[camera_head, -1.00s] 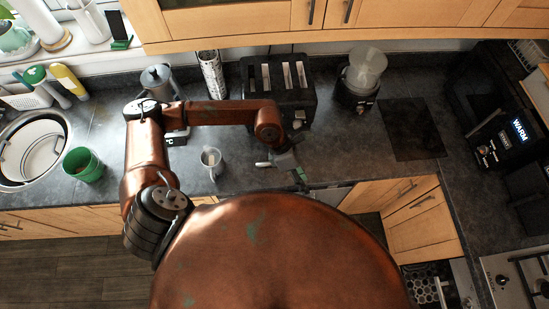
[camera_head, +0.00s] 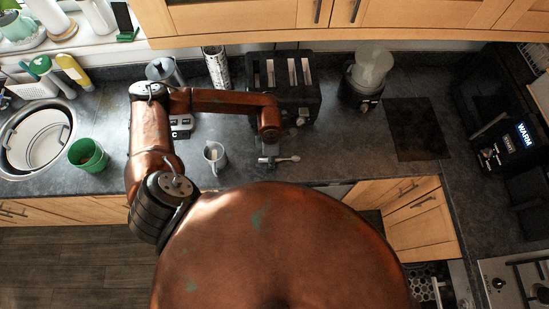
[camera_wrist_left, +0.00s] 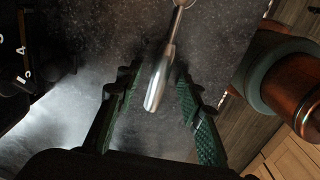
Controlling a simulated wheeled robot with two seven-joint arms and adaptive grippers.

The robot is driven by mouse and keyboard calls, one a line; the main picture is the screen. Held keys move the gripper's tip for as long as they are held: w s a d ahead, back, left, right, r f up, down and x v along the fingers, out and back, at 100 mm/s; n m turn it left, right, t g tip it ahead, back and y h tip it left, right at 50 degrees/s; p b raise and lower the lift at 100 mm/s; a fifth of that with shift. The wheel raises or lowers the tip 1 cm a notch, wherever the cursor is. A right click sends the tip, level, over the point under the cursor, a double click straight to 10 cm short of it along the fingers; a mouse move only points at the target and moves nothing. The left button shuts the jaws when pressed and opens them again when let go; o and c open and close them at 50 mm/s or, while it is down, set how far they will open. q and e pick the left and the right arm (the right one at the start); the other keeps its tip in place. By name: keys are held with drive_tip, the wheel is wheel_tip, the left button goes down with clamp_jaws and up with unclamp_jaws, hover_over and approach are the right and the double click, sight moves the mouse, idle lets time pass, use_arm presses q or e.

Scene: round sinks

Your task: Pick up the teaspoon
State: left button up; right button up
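The metal teaspoon (camera_head: 288,158) lies on the dark worktop in front of the toaster. In the head view its right part shows, and the rest is hidden by my left gripper (camera_head: 268,161), which is above its left part. In the left wrist view the teaspoon's handle (camera_wrist_left: 163,72) runs between the two green-padded fingers of my left gripper (camera_wrist_left: 158,78). The fingers are apart, with visible gaps to the handle. The far end of the spoon is cut off by the top edge of that view. My right gripper is in neither view.
A grey mug (camera_head: 215,157) stands left of my left gripper. The black toaster (camera_head: 285,85) is behind the teaspoon. A green cup (camera_head: 88,155) stands beside the round sink (camera_head: 38,138). The worktop right of the teaspoon is clear.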

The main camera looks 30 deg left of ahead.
use_arm(q)
drive_tip(key=shift+f, duration=0.1)
clamp_jaws()
idle(0.4)
